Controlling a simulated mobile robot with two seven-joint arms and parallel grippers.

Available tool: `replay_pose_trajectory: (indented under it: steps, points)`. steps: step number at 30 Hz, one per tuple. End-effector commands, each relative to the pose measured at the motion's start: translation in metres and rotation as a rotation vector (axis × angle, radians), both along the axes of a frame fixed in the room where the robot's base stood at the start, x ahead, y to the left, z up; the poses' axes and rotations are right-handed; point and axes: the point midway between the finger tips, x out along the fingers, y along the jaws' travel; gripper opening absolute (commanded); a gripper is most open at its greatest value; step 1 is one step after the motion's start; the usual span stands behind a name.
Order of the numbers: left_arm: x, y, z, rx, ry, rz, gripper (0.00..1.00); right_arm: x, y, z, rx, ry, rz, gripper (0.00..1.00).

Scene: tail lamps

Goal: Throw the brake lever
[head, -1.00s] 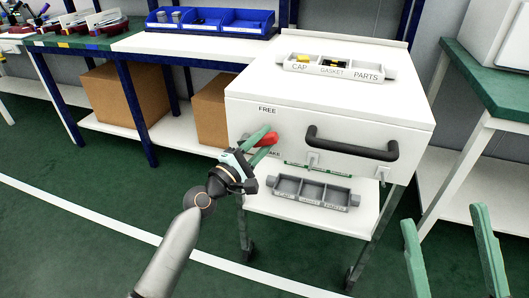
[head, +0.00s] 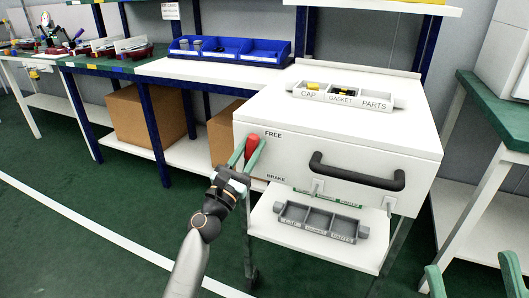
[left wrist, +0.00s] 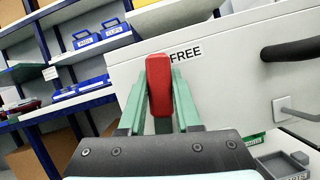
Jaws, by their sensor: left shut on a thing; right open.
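The red brake lever (head: 252,144) is on the front left of a white cart (head: 340,150), beside the FREE label (head: 273,134) and above the BRAKE label (head: 276,179). In the left wrist view the red handle (left wrist: 159,84) points up, just left of the FREE label (left wrist: 185,53). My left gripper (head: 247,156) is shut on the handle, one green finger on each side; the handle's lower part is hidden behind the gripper. My right gripper (head: 474,276) is open and empty at the bottom right, apart from the cart.
A black bar handle (head: 357,173) sticks out from the cart's front. A grey divided tray (head: 318,221) lies on the shelf below, and a white parts tray (head: 343,96) on top. Benches stand behind and at right; the green floor at left is clear.

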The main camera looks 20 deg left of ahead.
Motion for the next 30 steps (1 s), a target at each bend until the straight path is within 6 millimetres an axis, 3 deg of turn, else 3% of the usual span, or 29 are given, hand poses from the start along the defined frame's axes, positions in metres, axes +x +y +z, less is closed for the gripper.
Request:
replay_pose_trajectory:
  steps: [12, 29, 30]
  points:
    - [0.001, 0.015, 0.002, -0.196, 0.006, -0.002, 0.00, -0.001, 0.000, 0.005, 0.000, -0.005, 0.000, 0.78]
    - [0.001, 0.018, 0.002, -0.226, 0.007, -0.002, 0.00, -0.001, 0.000, 0.006, 0.001, -0.007, -0.002, 0.78]
    - [0.001, 0.018, 0.002, -0.226, 0.006, -0.001, 0.35, -0.001, 0.000, 0.006, 0.001, -0.007, -0.002, 0.78]
